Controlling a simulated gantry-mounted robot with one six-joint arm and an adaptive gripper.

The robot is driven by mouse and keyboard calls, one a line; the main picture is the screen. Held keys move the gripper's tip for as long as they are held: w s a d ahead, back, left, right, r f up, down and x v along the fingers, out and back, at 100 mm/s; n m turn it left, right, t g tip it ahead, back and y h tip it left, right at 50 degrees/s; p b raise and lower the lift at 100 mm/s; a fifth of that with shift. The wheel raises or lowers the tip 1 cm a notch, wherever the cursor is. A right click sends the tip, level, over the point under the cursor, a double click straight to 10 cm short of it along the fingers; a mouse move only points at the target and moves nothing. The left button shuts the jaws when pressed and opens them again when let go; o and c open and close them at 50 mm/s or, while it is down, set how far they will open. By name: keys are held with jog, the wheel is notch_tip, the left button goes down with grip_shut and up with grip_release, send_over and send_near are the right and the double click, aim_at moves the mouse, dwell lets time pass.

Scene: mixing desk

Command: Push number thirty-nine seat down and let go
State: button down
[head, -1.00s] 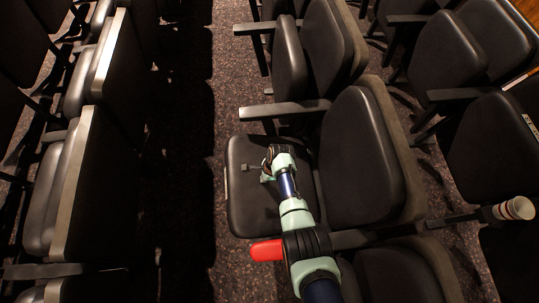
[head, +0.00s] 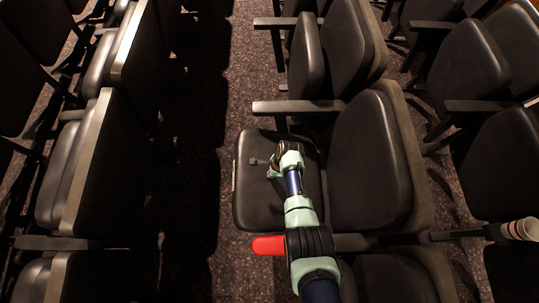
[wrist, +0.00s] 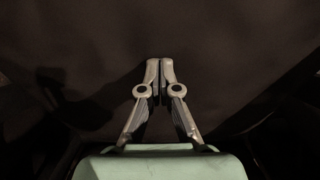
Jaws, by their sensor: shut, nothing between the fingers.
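A dark seat pan (head: 258,205) lies folded down, flat, in front of its upright backrest (head: 368,165) in the head view. A small pale plate shows on its left edge; no number can be read there. My gripper (head: 256,162) is over the far part of this seat pan, with its fingers pointing left. In the wrist view my gripper (wrist: 160,66) is shut with its fingertips together and nothing between them. The dark seat surface (wrist: 225,35) fills the background there. I cannot tell whether the fingertips touch it.
An armrest (head: 300,107) stands just beyond the seat, and a red-ended armrest (head: 268,245) is on the near side. The seat beyond (head: 307,55) is folded up. A striped cup (head: 518,229) is at the right. The carpeted aisle (head: 225,120) is free.

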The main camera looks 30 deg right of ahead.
jog(key=s+d+p+v, duration=0.1)
jog(key=d+p+v, duration=0.1)
jog(key=p+v, duration=1.4)
jog(key=s+d+f+p+v, duration=0.1)
jog(key=d+p+v, duration=0.1)
jog(key=p+v, duration=1.4)
jog(key=v, duration=0.6)
jog(key=shift+s+d+p, duration=0.2)
jog(key=shift+d+p, duration=0.1)
jog(key=shift+d, duration=0.1)
